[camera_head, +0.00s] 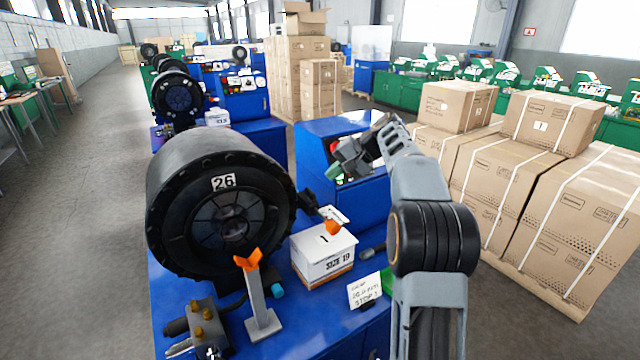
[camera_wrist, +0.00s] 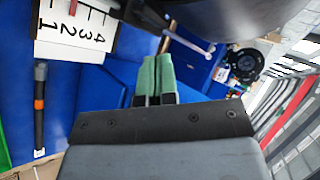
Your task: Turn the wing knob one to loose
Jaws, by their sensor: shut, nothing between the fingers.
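My gripper (camera_head: 335,171) is shut and empty, with its green fingertips in the air above the blue bench, right of the big black crimper head (camera_head: 215,195) marked 26. In the wrist view the fingertips (camera_wrist: 155,75) are pressed together, pointing at blue surface. A dark fitting (camera_head: 308,203) sticks out from the crimper's right side, beside a white plate (camera_head: 333,214); I cannot tell whether it is wing knob one. The wrist view shows a white scale plate (camera_wrist: 75,45) with numbers, and a silver rod (camera_wrist: 188,42) beyond the fingers. No wing knob is clearly recognisable.
A white box (camera_head: 323,258) marked SIZE 19, an orange-topped post (camera_head: 258,305), brass fittings (camera_head: 203,325) and a sign card (camera_head: 364,290) stand on the blue bench. Cartons (camera_head: 560,200) are stacked at right. The floor (camera_head: 100,220) at left is clear.

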